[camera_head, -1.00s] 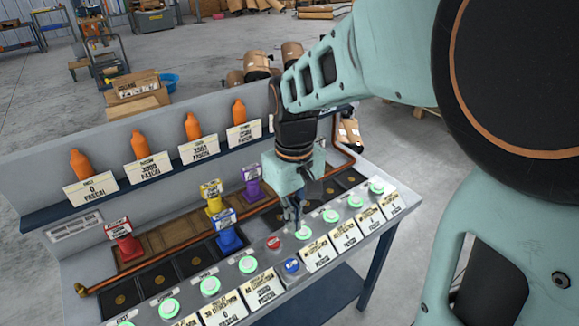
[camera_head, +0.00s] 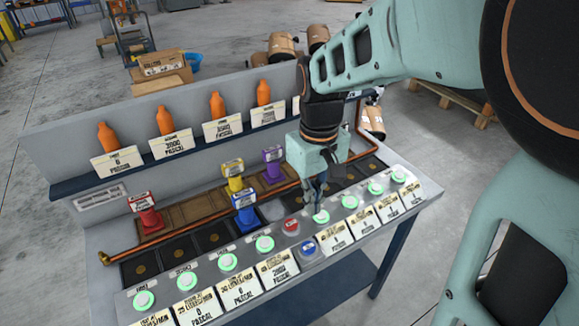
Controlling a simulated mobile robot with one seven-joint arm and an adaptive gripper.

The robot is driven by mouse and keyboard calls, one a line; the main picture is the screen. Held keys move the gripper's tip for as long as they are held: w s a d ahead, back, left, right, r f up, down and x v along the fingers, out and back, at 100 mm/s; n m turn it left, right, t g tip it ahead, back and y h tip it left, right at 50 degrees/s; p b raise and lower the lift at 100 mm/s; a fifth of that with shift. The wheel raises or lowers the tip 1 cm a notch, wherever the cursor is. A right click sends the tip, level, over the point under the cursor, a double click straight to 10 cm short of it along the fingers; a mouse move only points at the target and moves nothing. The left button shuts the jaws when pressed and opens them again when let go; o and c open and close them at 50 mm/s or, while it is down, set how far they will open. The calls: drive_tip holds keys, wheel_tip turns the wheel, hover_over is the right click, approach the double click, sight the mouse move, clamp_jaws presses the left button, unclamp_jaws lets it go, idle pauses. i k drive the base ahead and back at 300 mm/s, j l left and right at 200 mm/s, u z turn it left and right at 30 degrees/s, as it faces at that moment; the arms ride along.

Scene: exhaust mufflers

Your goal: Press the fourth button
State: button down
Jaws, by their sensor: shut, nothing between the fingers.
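A row of round green-lit buttons runs along the sloped front of the console. Four are left of the red and blue buttons: the first (camera_head: 144,300), second (camera_head: 187,281), third (camera_head: 228,262) and fourth (camera_head: 265,244) from the left. To the right are another green button (camera_head: 321,217) and further ones (camera_head: 350,202), (camera_head: 375,189), (camera_head: 398,177). My gripper (camera_head: 318,205) is shut and empty, pointing down at the green button just right of the red one. Its fingertips overlap that button's back edge in the picture; I cannot tell whether they touch.
A red button (camera_head: 291,226) and a blue button (camera_head: 308,248) sit mid-row. Red (camera_head: 146,213), yellow (camera_head: 233,175), blue (camera_head: 245,212) and purple (camera_head: 272,164) labelled pieces stand on the console. Orange bottles (camera_head: 218,107) line the back shelf. Label cards (camera_head: 239,286) stand along the front.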

sight(265, 242)
drive_tip(key=u, duration=0.95)
